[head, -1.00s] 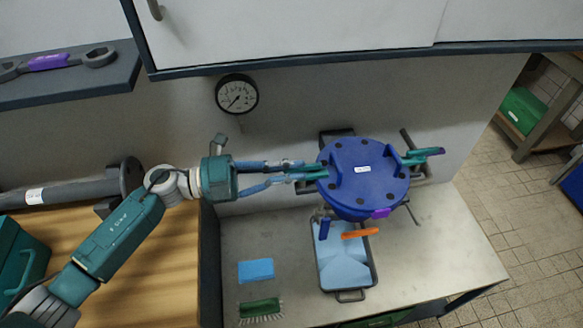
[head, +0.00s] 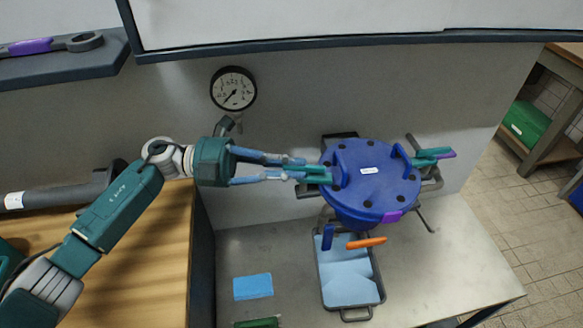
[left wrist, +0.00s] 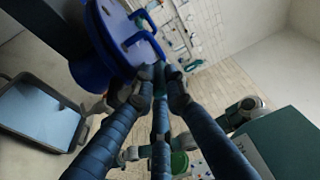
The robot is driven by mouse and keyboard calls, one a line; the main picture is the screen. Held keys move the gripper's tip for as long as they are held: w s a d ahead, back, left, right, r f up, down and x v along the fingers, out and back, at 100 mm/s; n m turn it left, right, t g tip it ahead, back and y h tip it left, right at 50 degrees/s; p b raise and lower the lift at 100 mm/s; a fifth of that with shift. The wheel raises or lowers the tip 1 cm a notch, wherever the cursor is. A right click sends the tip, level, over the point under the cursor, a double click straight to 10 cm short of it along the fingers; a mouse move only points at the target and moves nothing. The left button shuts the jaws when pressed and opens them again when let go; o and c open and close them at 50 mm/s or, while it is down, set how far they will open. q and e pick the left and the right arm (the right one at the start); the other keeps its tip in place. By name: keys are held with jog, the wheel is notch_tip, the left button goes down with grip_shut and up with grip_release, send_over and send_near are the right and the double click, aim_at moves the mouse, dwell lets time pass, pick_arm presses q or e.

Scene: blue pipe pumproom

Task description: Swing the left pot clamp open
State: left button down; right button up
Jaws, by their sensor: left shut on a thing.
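A blue pot with a round bolted lid (head: 368,188) stands over the bench; it also shows in the left wrist view (left wrist: 98,60). The left pot clamp (head: 318,174) is a teal piece at the left side of the lid, partly hidden by my fingers. My left gripper (head: 306,172) reaches in from the left and is shut on this clamp. In the left wrist view its fingers (left wrist: 158,84) close together beside the lid, and the held part is mostly hidden. The right clamp (head: 432,157), teal with a purple tip, sticks out on the lid's right side.
A grey tray with a blue lining (head: 350,288) lies below the pot, near an orange handle (head: 366,242). A blue pad (head: 253,286) lies on the bench at left. A gauge (head: 233,89) hangs on the wall, below an overhead cabinet (head: 330,25).

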pick_arm(q)
jog(key=c, duration=1.8)
grip_release()
jog(key=shift+f, duration=0.1)
jog(key=shift+o, duration=0.2)
jog(key=a, duration=1.2)
jog(key=shift+w, duration=0.45)
